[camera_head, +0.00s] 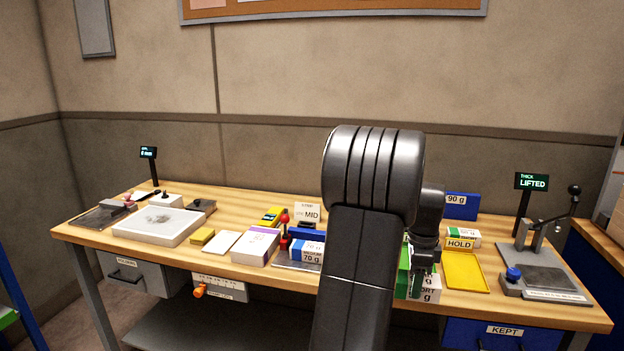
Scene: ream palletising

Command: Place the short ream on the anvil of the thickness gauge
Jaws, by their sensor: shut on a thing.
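The short ream (428,290), a green and white pack with a partly hidden label ending in "ORT", is at the front of the bench, just right of my large dark arm link. My gripper (423,262) is above it and shut on it; the arm hides the ream's left part and most of the fingers. I cannot tell whether the ream touches the bench. The thickness gauge (538,250) stands at the right end, with its lever raised and its display (531,181) reading "THICK LIFTED". Its dark flat anvil (545,277) looks empty.
A yellow HOLD tray (465,272) lies between ream and gauge, with another green and white ream (466,235) behind it. A blue 90 g box (461,206) stands farther back. A blue knob (513,273) sits at the gauge's front left. Several packs and devices occupy the left half.

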